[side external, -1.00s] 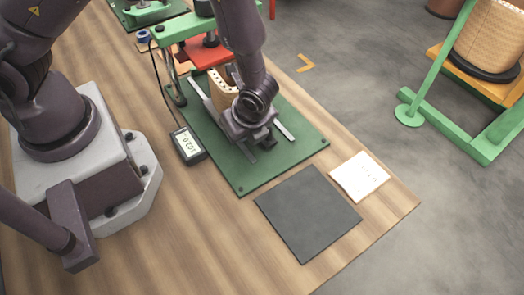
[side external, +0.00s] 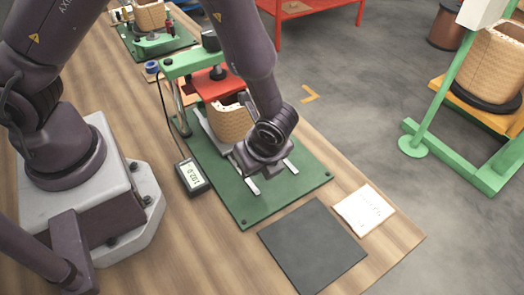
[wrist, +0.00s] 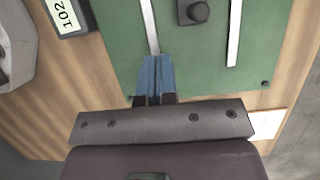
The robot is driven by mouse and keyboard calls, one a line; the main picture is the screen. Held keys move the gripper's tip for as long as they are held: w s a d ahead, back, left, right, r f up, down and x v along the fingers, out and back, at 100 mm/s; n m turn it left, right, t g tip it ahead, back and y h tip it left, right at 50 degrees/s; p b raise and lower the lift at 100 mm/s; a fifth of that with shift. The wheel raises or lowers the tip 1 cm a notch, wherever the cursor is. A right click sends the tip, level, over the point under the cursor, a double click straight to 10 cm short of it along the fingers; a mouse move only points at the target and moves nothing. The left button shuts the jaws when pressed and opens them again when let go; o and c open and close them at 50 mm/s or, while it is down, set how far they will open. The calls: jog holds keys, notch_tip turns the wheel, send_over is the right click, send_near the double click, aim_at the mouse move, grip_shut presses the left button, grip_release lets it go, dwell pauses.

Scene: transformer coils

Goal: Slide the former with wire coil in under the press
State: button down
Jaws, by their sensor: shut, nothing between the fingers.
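The former with wire coil (side external: 230,122), a tan woven block with an open top, stands upright between pale rails on the green base plate (side external: 250,209). It is at the near side of the press, whose red pressing plate (side external: 213,80) hangs beneath a green frame. How far the coil reaches under that plate cannot be told. My gripper (side external: 262,172) is on the near side of the coil, over the rails, and covers part of it. In the wrist view, the blue fingertips (wrist: 155,60) are together and empty, by the left rail (wrist: 149,24). The coil is outside the wrist view.
A dark knob (wrist: 193,12) stands between the rails. A digital readout (side external: 192,177) with a cable sits left of the base plate. A black mat (side external: 312,246) and a white paper (side external: 363,209) lie in front. A second coil (side external: 491,64) stands on a stand off the table.

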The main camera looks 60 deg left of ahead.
jog(key=v, duration=0.6)
send_near(270, 183)
jog(key=x, duration=0.6)
jog(key=shift+a+f, duration=0.15)
jog(key=shift+f, duration=0.1)
jog(key=shift+a+r, duration=0.15)
jog(key=shift+a, duration=1.8)
